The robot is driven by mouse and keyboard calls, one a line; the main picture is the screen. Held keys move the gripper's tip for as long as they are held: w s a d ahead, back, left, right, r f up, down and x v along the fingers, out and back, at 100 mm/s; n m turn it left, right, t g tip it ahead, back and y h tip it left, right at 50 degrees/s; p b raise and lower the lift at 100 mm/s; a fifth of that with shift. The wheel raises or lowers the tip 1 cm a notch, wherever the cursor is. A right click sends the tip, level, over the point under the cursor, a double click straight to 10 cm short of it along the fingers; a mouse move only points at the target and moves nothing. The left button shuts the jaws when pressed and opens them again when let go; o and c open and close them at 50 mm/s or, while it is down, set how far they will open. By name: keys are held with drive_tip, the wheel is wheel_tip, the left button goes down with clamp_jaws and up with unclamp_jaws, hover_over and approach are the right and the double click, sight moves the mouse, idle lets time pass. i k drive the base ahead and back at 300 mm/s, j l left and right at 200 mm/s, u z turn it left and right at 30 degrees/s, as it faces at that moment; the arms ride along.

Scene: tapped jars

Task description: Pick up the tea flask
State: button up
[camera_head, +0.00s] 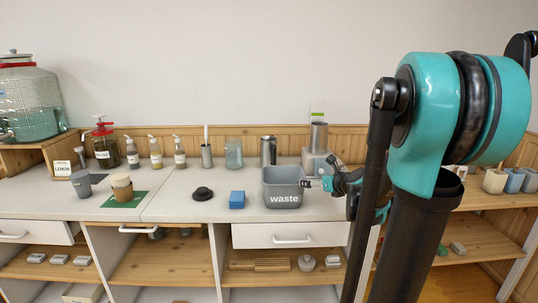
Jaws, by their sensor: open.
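A steel flask with a dark handle and lid (268,152), which looks like the tea flask, stands upright at the back of the counter near the wall, behind the waste bin. No label on it can be read. My gripper (308,184) is small in the view, at the right side of the waste bin, pointing left. It is open, and I see nothing in it. It is apart from the flask, in front and to the right of it. Its fingertips are seen from the side and overlap the bin's right edge in the picture.
The grey waste bin (284,188) stands in front of the flask. A grey appliance with a steel cup (319,138) is to its right, a glass jar (234,154) to its left. A blue block (237,199) and black lid (203,194) lie forward.

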sight(268, 143)
drive_tip(key=i+j, duration=0.25)
drive_tip(key=i, duration=0.2)
drive_tip(key=i+j, duration=0.25)
drive_tip(key=i, duration=0.25)
